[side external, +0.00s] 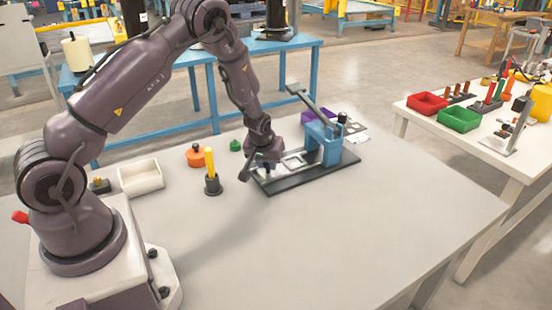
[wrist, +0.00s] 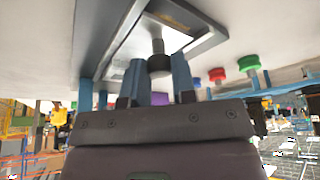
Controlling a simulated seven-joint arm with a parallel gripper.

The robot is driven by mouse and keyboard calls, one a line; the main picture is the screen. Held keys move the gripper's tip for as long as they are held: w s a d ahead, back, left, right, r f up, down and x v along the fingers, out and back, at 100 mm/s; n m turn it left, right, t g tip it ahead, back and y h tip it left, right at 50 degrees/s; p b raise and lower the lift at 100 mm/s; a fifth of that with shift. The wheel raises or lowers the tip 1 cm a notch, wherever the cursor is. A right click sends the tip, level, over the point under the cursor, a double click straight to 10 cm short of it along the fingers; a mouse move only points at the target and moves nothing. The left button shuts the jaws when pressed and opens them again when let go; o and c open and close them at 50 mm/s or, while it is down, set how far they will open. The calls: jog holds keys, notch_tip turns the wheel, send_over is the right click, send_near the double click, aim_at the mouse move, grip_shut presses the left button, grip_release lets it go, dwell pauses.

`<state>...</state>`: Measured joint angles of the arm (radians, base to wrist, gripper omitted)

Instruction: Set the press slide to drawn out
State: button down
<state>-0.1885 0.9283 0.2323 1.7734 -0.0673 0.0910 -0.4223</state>
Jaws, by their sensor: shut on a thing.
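The blue press (side external: 323,143) stands on a long dark base (side external: 320,172) on the grey table, with its grey lever (side external: 312,103) raised. The press slide (side external: 293,161) is a light frame with a window, and it shows to the left of the press body. In the wrist view the slide's grey frame (wrist: 208,45) fills the top. My gripper (side external: 264,168) is low over the left end of the base. In the wrist view my gripper (wrist: 160,75) is shut on the slide's dark knob (wrist: 159,62), one blue finger at each side. The fingertips are partly hidden in the side view.
An orange round part (side external: 195,156), a green knob (side external: 235,145) and a dark holder with a yellow peg (side external: 212,184) stand left of the press. A cream tray (side external: 141,177) lies further left. A purple bin (side external: 313,117) is behind the press. The table front is clear.

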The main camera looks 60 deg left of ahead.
jog(key=shift+s, duration=0.35)
jog(key=c, duration=0.9)
grip_release()
jog(key=shift+c, duration=0.2)
jog(key=shift+w, duration=0.1)
jog(key=shift+r, duration=0.3)
jog(key=v, duration=1.2)
jog(key=shift+r, duration=0.15)
